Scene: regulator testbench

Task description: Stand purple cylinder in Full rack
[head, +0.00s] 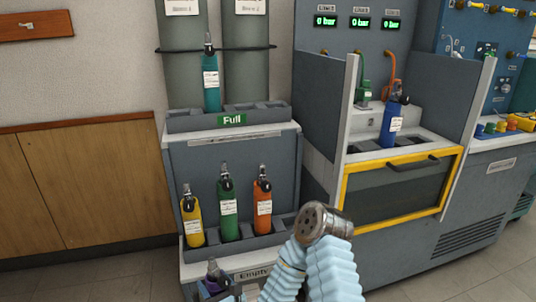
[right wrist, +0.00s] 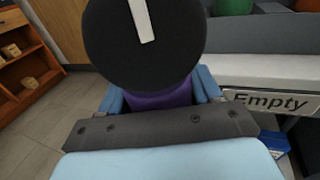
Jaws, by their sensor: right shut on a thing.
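The purple cylinder (head: 211,286) is at the bottom edge of the head view, in front of the lower rack, with its valve on top. My right gripper (head: 223,291) is shut on it. In the right wrist view purple shows between the two blue fingers (right wrist: 158,92), behind a large black round part with a white strip. The cylinder's lower part is hidden. The Full rack (head: 185,123) is the upper shelf with the green sign. A teal cylinder (head: 211,91) stands in it at the middle; slots to its right look free. My left gripper is out of view.
Yellow (head: 192,222), green (head: 229,218) and orange (head: 263,210) cylinders stand in the lower rack, marked Empty (right wrist: 270,102). Two large grey tanks (head: 245,60) stand behind the Full rack. A test bench with a blue cylinder (head: 391,124) stands to the right.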

